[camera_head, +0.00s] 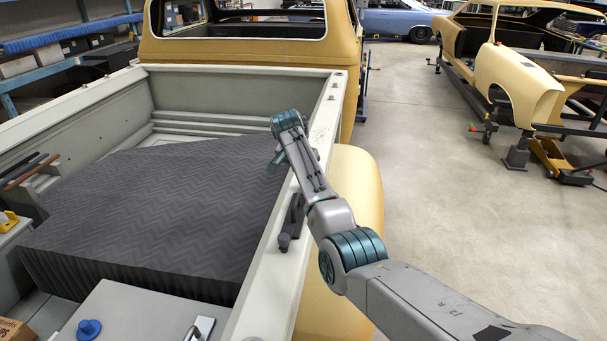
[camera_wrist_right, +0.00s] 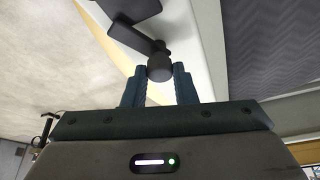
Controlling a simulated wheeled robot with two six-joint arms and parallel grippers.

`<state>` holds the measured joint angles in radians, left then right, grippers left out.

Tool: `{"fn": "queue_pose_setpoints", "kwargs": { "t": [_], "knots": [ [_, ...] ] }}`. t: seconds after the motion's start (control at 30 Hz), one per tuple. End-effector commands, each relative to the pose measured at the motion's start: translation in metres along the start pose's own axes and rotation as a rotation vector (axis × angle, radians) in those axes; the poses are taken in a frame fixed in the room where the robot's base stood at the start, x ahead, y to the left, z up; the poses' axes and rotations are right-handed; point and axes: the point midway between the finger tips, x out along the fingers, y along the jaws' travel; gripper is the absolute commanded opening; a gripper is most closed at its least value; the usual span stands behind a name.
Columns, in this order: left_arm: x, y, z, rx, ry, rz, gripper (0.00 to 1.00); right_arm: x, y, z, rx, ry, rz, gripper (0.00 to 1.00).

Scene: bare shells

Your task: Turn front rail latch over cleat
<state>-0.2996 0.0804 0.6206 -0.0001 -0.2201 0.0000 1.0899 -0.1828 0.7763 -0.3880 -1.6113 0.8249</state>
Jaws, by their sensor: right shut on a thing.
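In the right wrist view my right gripper (camera_wrist_right: 157,72) is shut on the dark round knob (camera_wrist_right: 159,62) of a latch. The latch's black lever (camera_wrist_right: 135,38) runs from the knob up and left, next to a dark plate (camera_wrist_right: 125,8) cut off by the frame's top edge. I cannot tell whether that plate is the cleat. In the head view my right arm reaches over the pale bed rail (camera_head: 262,282), and its wrist hides the held latch. Another dark latch (camera_head: 293,215) with a knob sits on the rail nearer me. My left gripper is out of view.
A dark zigzag-patterned cover (camera_head: 150,205) lies in the truck bed beside the rail. A pale surface with a blue knob (camera_head: 89,329) is at the front left. The yellow fender (camera_head: 358,185) bulges outside the rail. Open floor (camera_head: 430,150) lies to the right.

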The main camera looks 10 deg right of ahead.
Motion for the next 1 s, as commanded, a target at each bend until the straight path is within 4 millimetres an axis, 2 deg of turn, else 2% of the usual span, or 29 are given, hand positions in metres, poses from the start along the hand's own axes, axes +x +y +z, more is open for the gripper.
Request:
{"fn": "queue_pose_setpoints", "kwargs": {
  "t": [0.5, 1.0],
  "knots": [
    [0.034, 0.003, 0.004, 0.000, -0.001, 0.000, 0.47, 0.002, -0.003, 0.000, 0.366, 0.001, 0.151, 0.02],
    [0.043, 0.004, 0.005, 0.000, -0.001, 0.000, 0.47, -0.001, -0.003, -0.001, 0.474, 0.000, 0.193, 0.02]
  ]
}}
